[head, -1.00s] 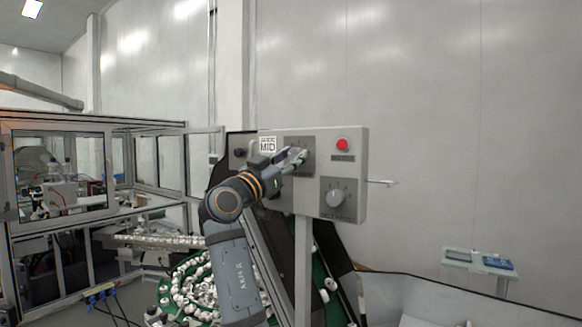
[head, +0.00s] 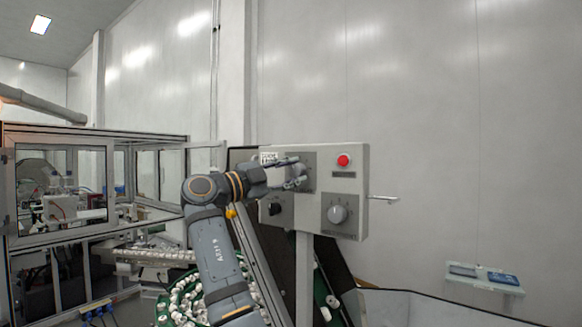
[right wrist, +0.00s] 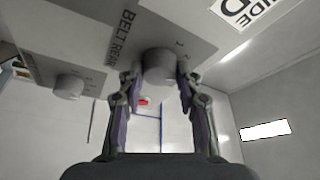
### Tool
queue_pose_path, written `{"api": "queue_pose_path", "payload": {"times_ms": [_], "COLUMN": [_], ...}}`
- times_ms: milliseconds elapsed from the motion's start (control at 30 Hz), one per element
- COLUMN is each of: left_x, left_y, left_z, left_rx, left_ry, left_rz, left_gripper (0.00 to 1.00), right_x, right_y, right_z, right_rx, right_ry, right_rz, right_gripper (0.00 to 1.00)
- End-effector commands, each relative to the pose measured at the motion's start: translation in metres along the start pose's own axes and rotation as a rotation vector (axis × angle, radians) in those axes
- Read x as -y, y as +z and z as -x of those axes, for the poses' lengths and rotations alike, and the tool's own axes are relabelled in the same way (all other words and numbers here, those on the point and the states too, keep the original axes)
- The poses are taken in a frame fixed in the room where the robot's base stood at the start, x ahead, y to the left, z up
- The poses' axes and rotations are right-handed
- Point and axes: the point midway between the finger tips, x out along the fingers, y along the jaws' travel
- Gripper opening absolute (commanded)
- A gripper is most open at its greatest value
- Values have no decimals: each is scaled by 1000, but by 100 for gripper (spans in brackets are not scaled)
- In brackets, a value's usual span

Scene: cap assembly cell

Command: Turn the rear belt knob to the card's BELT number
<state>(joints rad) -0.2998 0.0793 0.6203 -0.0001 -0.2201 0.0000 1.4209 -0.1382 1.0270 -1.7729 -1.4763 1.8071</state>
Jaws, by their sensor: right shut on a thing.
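The rear belt knob (right wrist: 158,68) is a round grey knob on a dark plate (right wrist: 125,40) printed BELT REAR, with small scale numbers beside it. My right gripper (right wrist: 156,80) has one finger on each side of the knob and is shut on it. In the head view, my right gripper (head: 302,174) is at the upper plate of the control box (head: 322,180) and covers the knob there. The card (head: 268,158) is at the box's upper left, partly behind my wrist; its BELT number is not readable. It shows tilted and cut off in the right wrist view (right wrist: 250,8). My left gripper is not in view.
A red button (head: 344,160) is at the box's upper right. Another knob (head: 337,214) is below it, and a dark knob (head: 275,208) is at the lower left. A thin rod (head: 384,198) sticks out on the right. White caps (head: 185,298) lie below my arm.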

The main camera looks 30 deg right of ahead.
Motion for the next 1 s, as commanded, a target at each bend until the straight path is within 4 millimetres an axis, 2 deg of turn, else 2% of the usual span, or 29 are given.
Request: {"api": "queue_pose_path", "payload": {"times_ms": [100,400,1000], "left_x": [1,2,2], "left_y": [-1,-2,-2], "left_z": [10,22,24], "left_rx": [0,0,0], "left_ry": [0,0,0], "left_rz": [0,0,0], "left_gripper": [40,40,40], "right_x": [4,2,1], "right_y": [-1,0,0], "right_z": [0,0,0], "right_rx": [0,1,1], "right_ry": [32,90,113], "right_rz": [-77,-219,-272], "right_gripper": [3,3,3]}}
